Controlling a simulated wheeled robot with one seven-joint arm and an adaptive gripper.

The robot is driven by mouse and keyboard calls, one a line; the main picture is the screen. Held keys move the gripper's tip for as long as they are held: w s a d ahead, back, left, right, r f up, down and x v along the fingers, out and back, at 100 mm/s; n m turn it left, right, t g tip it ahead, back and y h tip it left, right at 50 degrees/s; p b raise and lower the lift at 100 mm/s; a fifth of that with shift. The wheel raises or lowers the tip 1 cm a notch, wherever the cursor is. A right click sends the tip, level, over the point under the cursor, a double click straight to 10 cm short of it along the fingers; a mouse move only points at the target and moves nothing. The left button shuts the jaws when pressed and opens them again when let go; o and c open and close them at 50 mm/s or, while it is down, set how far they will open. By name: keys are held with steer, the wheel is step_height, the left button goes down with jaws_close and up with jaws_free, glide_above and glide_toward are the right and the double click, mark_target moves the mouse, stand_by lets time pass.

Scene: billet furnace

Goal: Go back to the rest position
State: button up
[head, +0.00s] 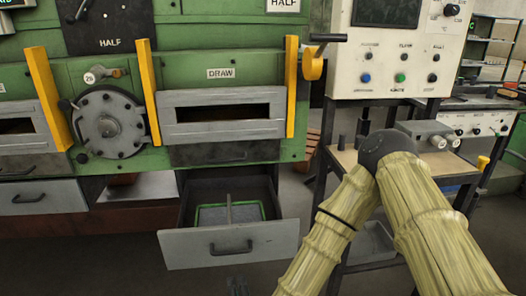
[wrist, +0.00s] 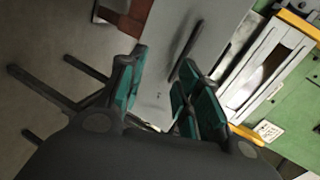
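My gripper (wrist: 160,95) shows in the wrist view with its green-padded fingers apart and nothing between them. Behind the fingers is a grey drawer front with a dark handle, seen at a slant. In the head view my arm, in a beige sleeve, comes up from the lower right and bends at a dark joint; the gripper itself is not clearly seen there. The lower drawer (head: 230,245) under the DRAW slot is pulled open. A green-edged tray with a grey divider lies inside it.
The green furnace (head: 135,70) has yellow upright bars (head: 147,90), a round bolted hatch (head: 108,121) and a DRAW slot (head: 222,113). A control panel (head: 388,60) and a stand with a box (head: 428,133) are close to my arm. Floor shows in front of the drawer.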

steer(key=s+d+f+n+g+p, duration=0.45)
steer(key=s+d+f+n, duration=0.2)
steer(key=f, duration=0.25)
steer(key=s+d+f+n+g+h+p, duration=0.1)
steer(key=s+d+n+g, duration=0.1)
steer(key=s+d, duration=0.4)
steer(key=s+d+f+n+g+h+p, duration=0.1)
steer(key=s+d+f+n+g+p, duration=0.1)
steer(key=s+d, duration=0.5)
steer(key=s+d+f+n+g+h+p, duration=0.1)
steer(key=s+d+g, duration=0.4)
steer(key=d, duration=0.5)
steer(key=shift+s+d+f+n+p, duration=0.4)
steer(key=shift+s+n+p, duration=0.3)
steer(key=shift+n, duration=0.45)
steer(key=shift+g, duration=0.25)
